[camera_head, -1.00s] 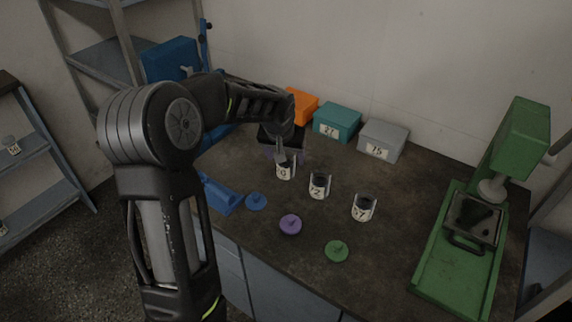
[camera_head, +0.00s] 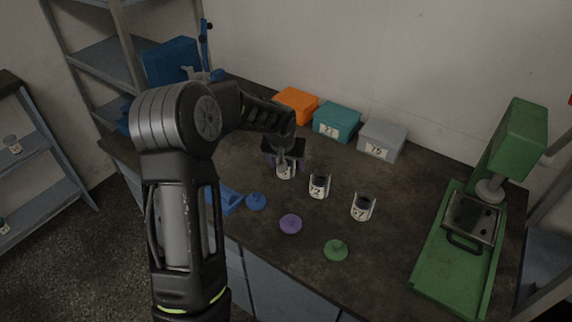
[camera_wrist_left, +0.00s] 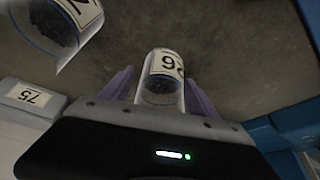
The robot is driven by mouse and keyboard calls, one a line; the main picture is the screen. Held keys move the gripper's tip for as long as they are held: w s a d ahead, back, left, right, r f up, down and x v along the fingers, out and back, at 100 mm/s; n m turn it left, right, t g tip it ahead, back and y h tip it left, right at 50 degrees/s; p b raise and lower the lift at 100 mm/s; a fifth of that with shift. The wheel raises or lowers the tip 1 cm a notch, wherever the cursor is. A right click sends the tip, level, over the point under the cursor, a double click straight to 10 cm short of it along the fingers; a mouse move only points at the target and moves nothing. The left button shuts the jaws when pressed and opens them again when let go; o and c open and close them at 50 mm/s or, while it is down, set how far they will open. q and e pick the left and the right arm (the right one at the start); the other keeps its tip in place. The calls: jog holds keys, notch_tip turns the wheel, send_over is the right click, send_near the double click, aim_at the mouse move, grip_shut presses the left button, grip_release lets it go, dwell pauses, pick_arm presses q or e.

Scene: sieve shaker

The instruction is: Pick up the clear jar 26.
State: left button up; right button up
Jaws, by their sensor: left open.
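The clear jar 26 (camera_head: 286,172) stands on the dark bench top, at the left end of a row of labelled jars. It holds dark grains and has a white label, partly hidden by my gripper in the head view. In the left wrist view the jar (camera_wrist_left: 161,88) stands between two purple fingers, its label upside down. My left gripper (camera_head: 284,157) is open at the jar, with one finger (camera_wrist_left: 121,84) on one side and the other (camera_wrist_left: 201,104) on the opposite side. I cannot tell whether either finger touches it. My right gripper is not in view.
Two more jars (camera_head: 319,186) (camera_head: 362,207) stand to the right. Blue (camera_head: 256,201), purple (camera_head: 290,224) and green (camera_head: 336,250) lids lie in front. Orange (camera_head: 296,104), teal (camera_head: 337,121) and grey (camera_head: 383,139) boxes stand behind. A green press (camera_head: 440,265) is at right.

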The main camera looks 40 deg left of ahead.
pick_arm(q)
jog(key=shift+c, duration=0.6)
grip_shut()
jog(key=shift+r, duration=0.1)
dwell(0.3)
notch_tip(320, 180, up, 10)
jog(key=shift+b, duration=0.45)
dwell(0.4)
